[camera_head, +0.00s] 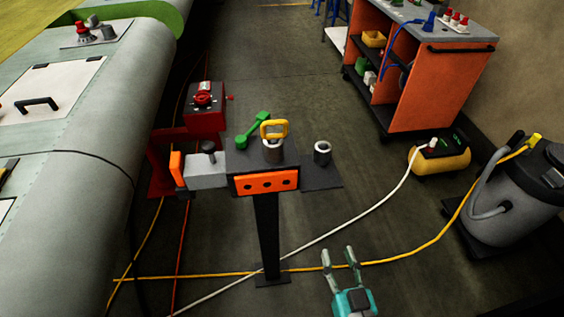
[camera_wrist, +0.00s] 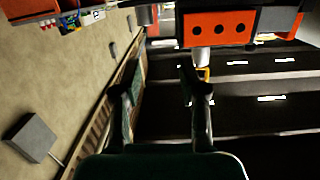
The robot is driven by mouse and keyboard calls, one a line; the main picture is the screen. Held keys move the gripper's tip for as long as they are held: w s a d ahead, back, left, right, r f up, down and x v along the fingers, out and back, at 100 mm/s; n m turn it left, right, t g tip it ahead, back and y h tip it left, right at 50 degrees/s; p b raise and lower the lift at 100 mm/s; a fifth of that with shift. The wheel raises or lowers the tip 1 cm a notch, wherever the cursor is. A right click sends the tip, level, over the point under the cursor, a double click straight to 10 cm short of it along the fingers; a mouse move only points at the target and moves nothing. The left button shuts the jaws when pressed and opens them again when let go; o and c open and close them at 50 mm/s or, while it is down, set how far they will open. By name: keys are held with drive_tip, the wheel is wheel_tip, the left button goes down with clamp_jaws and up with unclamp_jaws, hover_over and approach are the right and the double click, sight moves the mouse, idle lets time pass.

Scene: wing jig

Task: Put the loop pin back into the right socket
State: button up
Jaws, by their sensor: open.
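The yellow loop pin (camera_head: 274,128) stands upright at a silver collar (camera_head: 274,151) on the dark top of the jig stand. Its shank is hidden. The right socket (camera_head: 322,153), a silver collar with a dark opening, sits on the plate to its right and looks empty. My gripper (camera_head: 341,257) is open and empty, in front of the stand and to the right of its post, apart from the pin. In the wrist view, which looks upside down, the open fingers (camera_wrist: 158,88) have nothing between them; the pin's yellow loop (camera_wrist: 204,74) shows near the right fingertip.
The stand carries an orange plate with holes (camera_head: 266,183), a green lever (camera_head: 252,130) and a grey block (camera_head: 206,170). A grey wing (camera_head: 118,155) fills the left. An orange cart (camera_head: 440,95), a yellow compressor (camera_head: 440,155) and a vacuum (camera_head: 515,195) stand right. Hoses cross the floor.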

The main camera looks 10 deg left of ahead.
drive_tip(key=w+a+r+n+y, duration=0.1)
drive_tip(key=w+a+r+y, duration=0.1)
drive_tip(key=w+a+r, duration=0.55)
drive_tip(key=n+y, duration=0.2)
approach(264, 133)
drive_tip(key=shift+d+r, duration=0.1)
drive_tip(key=shift+w, duration=0.1)
drive_tip(key=x, duration=1)
drive_tip(key=shift+w+a, duration=0.25)
drive_tip(key=shift+w, duration=0.05)
clamp_jaws()
unclamp_jaws()
